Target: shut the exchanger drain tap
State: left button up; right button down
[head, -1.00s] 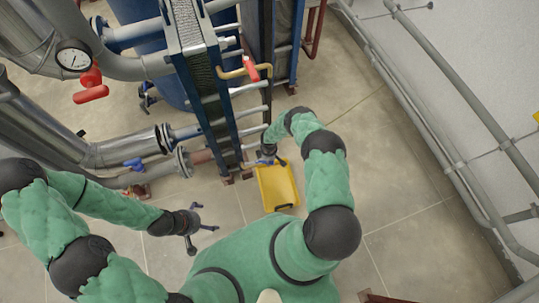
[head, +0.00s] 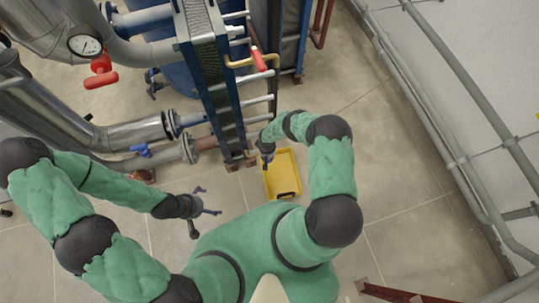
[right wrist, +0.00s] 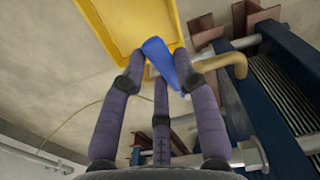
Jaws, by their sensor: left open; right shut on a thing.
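The drain tap's blue handle (right wrist: 163,62) lies between the fingertips of my right gripper (right wrist: 160,82) in the right wrist view. A bent brass pipe (right wrist: 222,66) of the tap comes from the exchanger side beside it. In the head view my right gripper (head: 266,152) is at the low front corner of the plate exchanger (head: 222,100), above the far left part of the yellow tray, and it mostly hides the tap. My left gripper (head: 201,207) is open and empty over the floor, away from the exchanger.
The yellow tray (head: 283,153) lies on the floor by the exchanger. A red lever (head: 258,59) sits on a brass pipe higher up. Another blue handle (head: 141,150) and a gauge (head: 85,45) are on the left pipes. Grey rails (head: 437,137) line the wall; floor is clear between.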

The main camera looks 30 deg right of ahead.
jog(key=shift+a+m, duration=0.55)
jog(key=shift+m, duration=0.35)
jog(key=c, duration=0.9)
grip_release()
jog(key=shift+r, duration=0.1)
jog(key=shift+w+r, duration=0.1)
jog(key=shift+r, duration=0.55)
notch_tip(320, 180, up, 10)
jog(key=shift+r, duration=0.25)
